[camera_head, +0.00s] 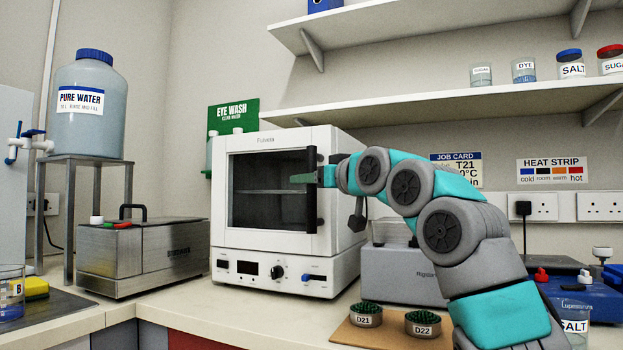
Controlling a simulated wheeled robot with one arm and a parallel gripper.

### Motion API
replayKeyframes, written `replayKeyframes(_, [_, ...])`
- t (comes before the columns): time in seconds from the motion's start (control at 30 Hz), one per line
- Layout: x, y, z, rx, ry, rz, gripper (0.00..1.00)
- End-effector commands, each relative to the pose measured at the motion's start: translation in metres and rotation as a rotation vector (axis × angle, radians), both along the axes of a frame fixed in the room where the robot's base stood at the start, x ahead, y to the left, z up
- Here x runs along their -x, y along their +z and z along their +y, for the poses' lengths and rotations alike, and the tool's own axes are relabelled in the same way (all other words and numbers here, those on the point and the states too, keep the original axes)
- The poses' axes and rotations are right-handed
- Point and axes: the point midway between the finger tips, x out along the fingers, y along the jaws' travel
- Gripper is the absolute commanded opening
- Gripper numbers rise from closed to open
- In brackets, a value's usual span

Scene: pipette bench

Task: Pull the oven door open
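The white oven (275,258) stands on the bench in the middle of the view. Its door has a dark window (262,200) and looks shut, flush with the front. A black upright handle (311,212) runs along the door's right edge. My gripper (308,178) is at the handle's middle height, reached in from the right. A small teal-green part of it shows just left of the handle, against the window. I cannot tell whether the fingers are closed on the handle, as they are small and partly hidden.
A steel water bath (145,258) stands left of the oven. A grey machine (400,275) sits behind my arm. Dishes D21 (366,315) and D22 (422,323) lie on a brown board in front, right of the oven. The bench directly before the oven is narrow but clear.

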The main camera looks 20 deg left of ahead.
Motion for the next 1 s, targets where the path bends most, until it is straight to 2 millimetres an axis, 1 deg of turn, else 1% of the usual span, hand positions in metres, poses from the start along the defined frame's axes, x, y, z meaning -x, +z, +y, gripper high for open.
replayKeyframes(0.17, [-0.0001,-0.0004,-0.0001,0.001,0.0,0.001,0.57])
replayKeyframes(0.67, [-0.0002,-0.0006,-0.0001,0.001,0.0,0.001,0.01])
replayKeyframes(1.0, [-0.0002,-0.0007,-0.0001,0.001,0.0,0.001,0.0])
